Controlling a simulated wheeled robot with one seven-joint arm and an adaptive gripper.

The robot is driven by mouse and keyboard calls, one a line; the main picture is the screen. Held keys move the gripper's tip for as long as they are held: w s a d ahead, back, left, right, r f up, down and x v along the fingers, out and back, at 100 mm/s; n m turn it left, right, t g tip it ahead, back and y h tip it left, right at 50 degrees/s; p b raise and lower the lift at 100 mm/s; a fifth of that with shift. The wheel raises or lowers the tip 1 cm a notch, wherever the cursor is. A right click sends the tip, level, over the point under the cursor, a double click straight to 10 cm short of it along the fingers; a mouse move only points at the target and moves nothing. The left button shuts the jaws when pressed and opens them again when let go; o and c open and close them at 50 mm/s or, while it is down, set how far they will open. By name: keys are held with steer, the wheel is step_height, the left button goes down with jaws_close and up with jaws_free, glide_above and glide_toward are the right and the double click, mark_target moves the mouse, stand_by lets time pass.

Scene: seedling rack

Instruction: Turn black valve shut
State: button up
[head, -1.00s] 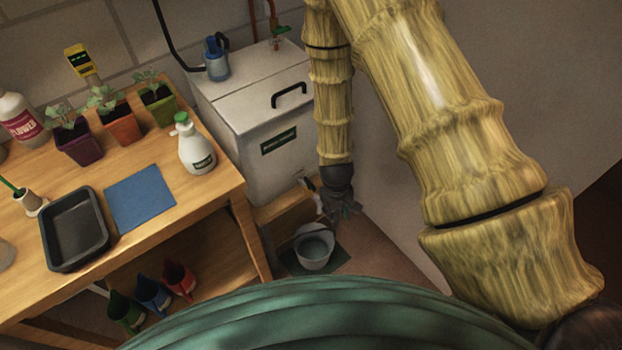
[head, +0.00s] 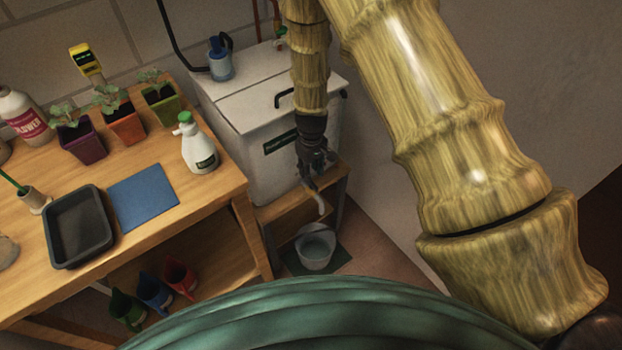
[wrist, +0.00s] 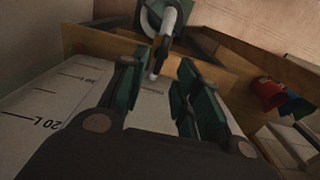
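The white tank (head: 262,170) stands beside the bench, with a pale spout (head: 318,200) low on its front. In the wrist view the spout (wrist: 171,22) points away, with a small black valve handle (wrist: 160,54) at its near end. My gripper (head: 316,165) is in front of the tank, just above the spout. In the wrist view my gripper (wrist: 162,74) is open, its green-padded fingers apart, with the handle showing in line with the gap. I cannot tell whether a finger touches it. In the head view my gripper hides the valve.
A grey bucket (head: 316,248) stands on a dark mat (head: 293,263) under the spout. A wooden stand (head: 275,210) carries the tank. The bench (head: 225,190) at left holds potted seedlings, a spray bottle (head: 197,145) and a black tray (head: 77,228). A wall is close on the right.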

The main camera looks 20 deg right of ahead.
mark_target(312, 184)
steer(key=shift+f, duration=2.55)
jaws_close()
